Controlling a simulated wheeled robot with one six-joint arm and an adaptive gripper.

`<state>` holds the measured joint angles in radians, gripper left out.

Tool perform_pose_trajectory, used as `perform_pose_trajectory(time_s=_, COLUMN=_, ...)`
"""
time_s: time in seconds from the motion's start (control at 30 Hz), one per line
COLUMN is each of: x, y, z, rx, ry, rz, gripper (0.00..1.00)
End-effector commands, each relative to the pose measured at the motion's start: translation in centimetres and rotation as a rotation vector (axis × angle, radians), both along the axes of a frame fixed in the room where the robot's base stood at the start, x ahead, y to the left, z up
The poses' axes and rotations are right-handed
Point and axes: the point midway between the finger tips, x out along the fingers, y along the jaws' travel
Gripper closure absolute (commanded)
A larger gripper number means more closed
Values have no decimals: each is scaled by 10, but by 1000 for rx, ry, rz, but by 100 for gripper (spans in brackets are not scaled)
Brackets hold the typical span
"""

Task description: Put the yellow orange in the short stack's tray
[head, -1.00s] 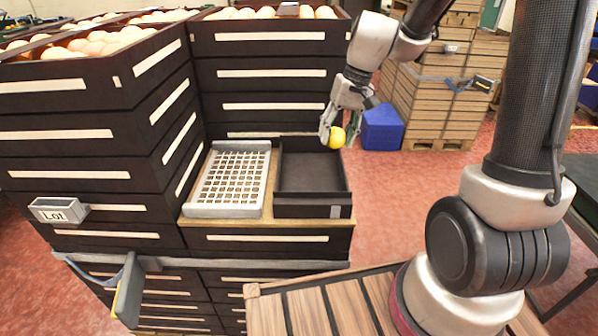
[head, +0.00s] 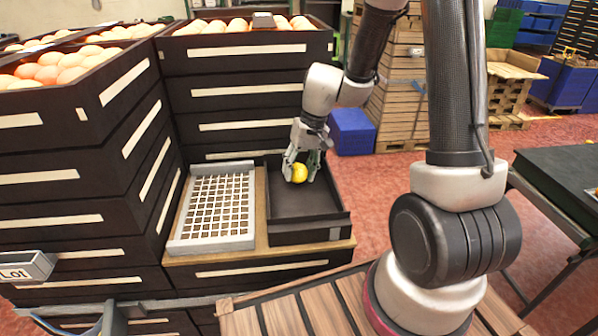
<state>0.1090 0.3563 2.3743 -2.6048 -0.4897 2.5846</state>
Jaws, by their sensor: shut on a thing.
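The yellow orange (head: 299,173) is between the fingertips of my gripper (head: 301,169), which is shut on it. My gripper points down over the back part of the black tray (head: 338,222) on top of the short stack (head: 260,262). I cannot tell how high the orange is above the tray floor. The black tray shows no other fruit in it. A white grid tray (head: 187,243) lies beside it on the left, on the same wooden top.
Tall stacks of black crates (head: 245,75) filled with oranges stand behind and to the left (head: 60,155). A blue bin (head: 352,132) stands on the floor behind the short stack. Wooden crates (head: 398,95) are farther back. A dark table (head: 565,185) is at the right.

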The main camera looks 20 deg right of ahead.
Motion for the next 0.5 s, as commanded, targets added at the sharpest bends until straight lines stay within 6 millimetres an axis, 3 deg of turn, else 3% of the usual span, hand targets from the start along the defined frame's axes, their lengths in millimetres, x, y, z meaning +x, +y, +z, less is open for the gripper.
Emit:
perform_pose_trajectory(time_s=0.43, x=0, y=0, z=-11, rx=-1, ry=0, rz=-1, gripper=78)
perform_pose_trajectory(time_s=0.47, x=0, y=0, z=-10, rx=-1, ry=-1, rz=-1, gripper=50)
perform_pose_trajectory(time_s=0.5, x=0, y=0, z=-10, rx=-1, ry=-1, rz=-1, gripper=42)
